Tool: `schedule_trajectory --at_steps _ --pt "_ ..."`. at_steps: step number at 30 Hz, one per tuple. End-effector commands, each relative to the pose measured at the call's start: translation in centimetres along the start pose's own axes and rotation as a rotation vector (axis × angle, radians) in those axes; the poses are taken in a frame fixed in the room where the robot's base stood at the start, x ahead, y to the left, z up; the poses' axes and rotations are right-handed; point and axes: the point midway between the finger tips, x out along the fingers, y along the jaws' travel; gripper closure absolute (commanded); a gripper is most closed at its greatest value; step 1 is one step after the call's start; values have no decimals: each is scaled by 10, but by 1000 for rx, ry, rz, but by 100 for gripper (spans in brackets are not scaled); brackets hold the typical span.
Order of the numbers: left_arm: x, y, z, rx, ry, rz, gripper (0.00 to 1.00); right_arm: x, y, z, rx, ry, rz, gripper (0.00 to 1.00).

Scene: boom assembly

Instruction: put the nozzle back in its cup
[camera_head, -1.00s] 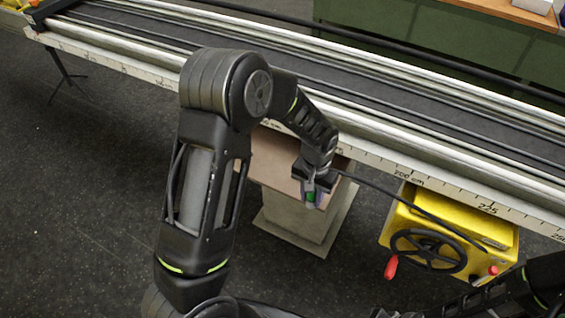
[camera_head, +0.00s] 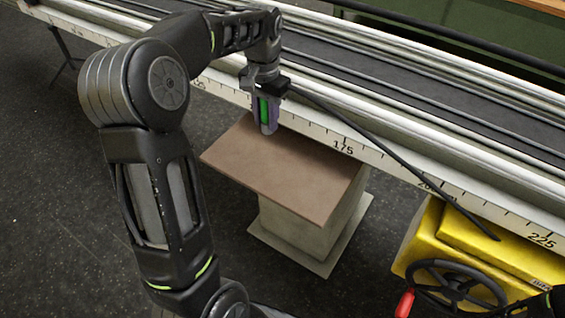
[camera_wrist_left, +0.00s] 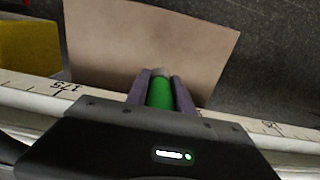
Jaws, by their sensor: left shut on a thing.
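My left gripper (camera_head: 266,125) is shut on a small green nozzle (camera_head: 264,110). It holds the nozzle upright, tip down, beside the white scale edge of the boom and above the far part of a brown-topped stand. In the left wrist view the green nozzle (camera_wrist_left: 159,92) sits between the two purple-grey fingers (camera_wrist_left: 160,98), with a pale grey tip past them. A thin black line, like a hose or rod, runs from near the gripper to the lower right. I cannot make out the cup in either view. My right gripper is outside the views.
The stand's brown top (camera_head: 290,185) is bare. The long boom (camera_head: 400,130) with its scale runs across behind it. A yellow box (camera_head: 470,245) with a black handwheel (camera_head: 455,285) and red handle (camera_head: 404,304) is at the right. Dark floor is open at the left.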

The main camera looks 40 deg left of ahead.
Motion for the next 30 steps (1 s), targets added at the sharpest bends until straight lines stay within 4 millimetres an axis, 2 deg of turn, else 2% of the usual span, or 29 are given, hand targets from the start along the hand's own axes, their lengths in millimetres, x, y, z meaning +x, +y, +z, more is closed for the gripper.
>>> schedule_trajectory --at_steps 7,16,26,30 --pt "5 1 0 0 -1 0 100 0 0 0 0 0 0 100" --pt "48 1 0 0 -1 0 100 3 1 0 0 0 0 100" --pt "51 1 -1 0 0 0 100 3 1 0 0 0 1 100" --pt "65 1 0 0 -2 0 100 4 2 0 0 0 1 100"
